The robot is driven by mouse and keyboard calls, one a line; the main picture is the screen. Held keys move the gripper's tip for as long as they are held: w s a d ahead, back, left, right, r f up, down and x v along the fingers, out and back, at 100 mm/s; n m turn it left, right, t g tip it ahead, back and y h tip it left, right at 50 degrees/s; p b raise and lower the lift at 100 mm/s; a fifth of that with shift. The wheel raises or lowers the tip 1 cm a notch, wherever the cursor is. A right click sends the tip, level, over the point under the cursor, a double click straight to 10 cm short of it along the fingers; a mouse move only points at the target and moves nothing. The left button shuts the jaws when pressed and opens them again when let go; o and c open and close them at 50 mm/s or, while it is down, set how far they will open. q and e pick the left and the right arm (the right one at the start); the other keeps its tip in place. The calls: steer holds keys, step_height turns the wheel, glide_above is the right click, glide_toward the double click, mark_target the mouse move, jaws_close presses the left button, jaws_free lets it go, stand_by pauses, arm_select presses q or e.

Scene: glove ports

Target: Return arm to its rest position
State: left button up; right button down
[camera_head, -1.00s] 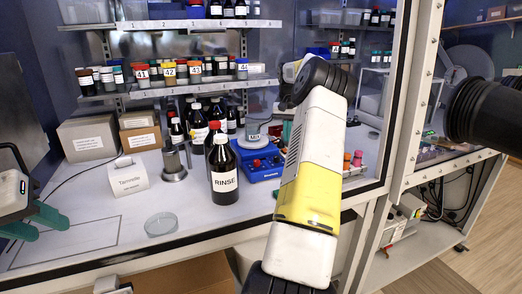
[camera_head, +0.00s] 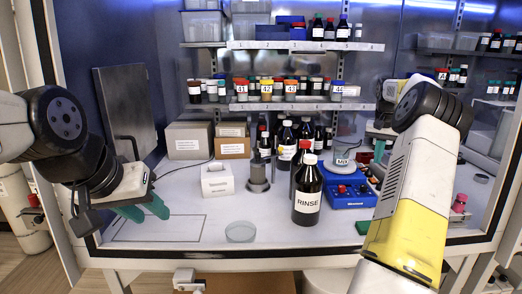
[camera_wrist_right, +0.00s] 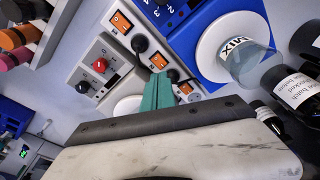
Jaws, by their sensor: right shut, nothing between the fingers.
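My left gripper (camera_head: 150,212) has two teal fingers set apart with nothing between them. It hangs over the left part of the bench, by an outlined rectangle. In the right wrist view the right gripper's teal fingers (camera_wrist_right: 158,92) are together and empty.
The RINSE bottle (camera_head: 307,194) stands mid-bench near the blue stirrer (camera_head: 350,192), which bears a MIX beaker. A glass dish (camera_head: 240,233), a white Tamoxide box (camera_head: 217,180) and a metal stand (camera_head: 258,177) are nearby. Shelves of bottles line the back. The front left bench is mostly clear.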

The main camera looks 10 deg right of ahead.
steer(key=s+a+r+n+t, duration=0.1)
steer(key=s+a+r+n, duration=0.2)
steer(key=a, duration=0.5)
steer(key=s+a+r, duration=0.2)
steer(key=a+r, duration=0.4)
steer(key=a, duration=0.2)
steer(key=s+a+r+n+t, duration=0.1)
steer(key=s+a+r+n, duration=0.2)
steer(key=a, duration=0.5)
steer(key=s+a+f+n+t+y, duration=0.1)
steer(key=s+a+f, duration=0.1)
steer(key=s+a, duration=0.6)
steer(key=s+a+f+t+y, duration=0.1)
steer(key=s+a, duration=0.7)
steer(key=s, duration=0.8)
steer(key=shift+f+n+t+y, duration=0.4)
steer(key=shift+f+y, duration=0.2)
steer(key=shift+f, duration=0.2)
steer(key=shift+s, duration=0.1)
